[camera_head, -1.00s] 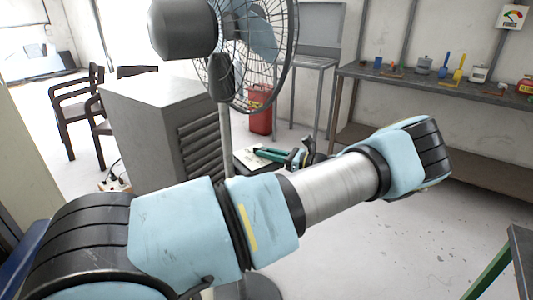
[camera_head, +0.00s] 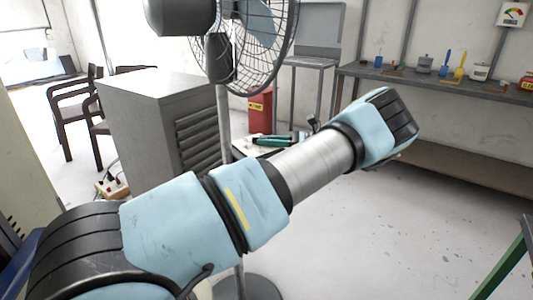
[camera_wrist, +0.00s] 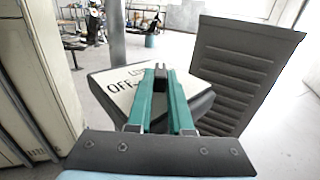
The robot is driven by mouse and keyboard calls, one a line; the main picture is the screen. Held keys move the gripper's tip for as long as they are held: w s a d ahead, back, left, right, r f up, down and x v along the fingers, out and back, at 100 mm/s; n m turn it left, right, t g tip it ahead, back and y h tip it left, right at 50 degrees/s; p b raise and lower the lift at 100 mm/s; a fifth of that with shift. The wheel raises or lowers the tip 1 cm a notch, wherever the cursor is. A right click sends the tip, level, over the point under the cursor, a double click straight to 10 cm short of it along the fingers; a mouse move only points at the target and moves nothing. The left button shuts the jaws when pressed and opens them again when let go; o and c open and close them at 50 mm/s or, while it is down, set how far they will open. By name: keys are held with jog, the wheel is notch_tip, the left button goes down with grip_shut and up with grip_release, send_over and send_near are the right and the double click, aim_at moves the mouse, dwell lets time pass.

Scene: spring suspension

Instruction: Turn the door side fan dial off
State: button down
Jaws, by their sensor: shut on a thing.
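The fan control box is a dark-edged box with a pale face (camera_wrist: 118,95) lettered "OFF" and, partly hidden, what looks like "LOW". Its small dark dial (camera_wrist: 161,76) stands on that face. My green gripper (camera_wrist: 160,80) is shut on the dial, with its fingertips on either side of it. The fingers cover part of the lettering, so the dial's exact setting is hard to read. In the head view the gripper (camera_head: 270,141) is small and lies over the pale box face, mostly behind my arm. The fan (camera_head: 250,45) stands on a pole.
Chairs (camera_head: 75,115) are at the left. A long workbench (camera_head: 440,85) runs along the back wall.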

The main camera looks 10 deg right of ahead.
jog(key=n+g+b, duration=0.2)
jog(key=g+y+b, duration=0.1)
jog(key=g+b, duration=0.1)
jog(key=shift+w+f+n, duration=0.3)
jog(key=shift+w+n, duration=0.05)
jog(key=shift+n, duration=0.05)
jog(key=shift+w+d+r+n+g+b, duration=0.1)
jog(key=shift+r+n+g+b, duration=0.1)
jog(key=shift+n+g+b, duration=0.8)
jog(key=shift+r+g, duration=0.1)
jog(key=shift+g, duration=0.3)
jog(key=c, duration=0.8)
grip_release()
